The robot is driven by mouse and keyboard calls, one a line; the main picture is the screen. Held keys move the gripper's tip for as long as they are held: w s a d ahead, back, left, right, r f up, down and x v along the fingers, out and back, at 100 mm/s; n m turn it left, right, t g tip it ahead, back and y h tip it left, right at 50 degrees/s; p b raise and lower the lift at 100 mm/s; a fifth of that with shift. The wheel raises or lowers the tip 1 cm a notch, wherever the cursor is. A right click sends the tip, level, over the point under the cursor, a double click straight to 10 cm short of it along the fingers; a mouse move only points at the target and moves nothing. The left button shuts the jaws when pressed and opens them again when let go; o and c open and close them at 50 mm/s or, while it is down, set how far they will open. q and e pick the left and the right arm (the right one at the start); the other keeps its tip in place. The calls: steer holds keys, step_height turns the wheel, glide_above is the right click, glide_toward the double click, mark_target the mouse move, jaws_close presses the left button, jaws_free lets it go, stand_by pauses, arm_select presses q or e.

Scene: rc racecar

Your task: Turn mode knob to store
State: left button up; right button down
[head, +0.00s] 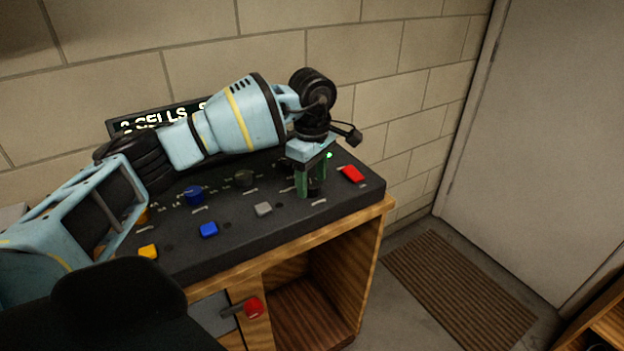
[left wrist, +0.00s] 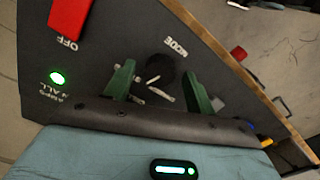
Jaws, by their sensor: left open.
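The mode knob (left wrist: 161,73) is a round black knob with a white pointer line, beside the printed word "MODE" on the dark panel, in the left wrist view. In the head view the knob (head: 316,189) is partly hidden by my gripper. My left gripper (head: 313,181) points down over the right part of the panel. Its two green fingers are apart, one on each side of the knob; it also shows in the left wrist view (left wrist: 160,86). I cannot tell whether either finger touches the knob. My right gripper is not in view.
The dark control panel (head: 240,228) sits on a wooden cabinet.

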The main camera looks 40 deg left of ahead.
mark_target(312, 185)
arm_select(q)
step_height(312, 185, up, 7)
steer(key=shift+r, duration=0.1)
stand_by(0.8)
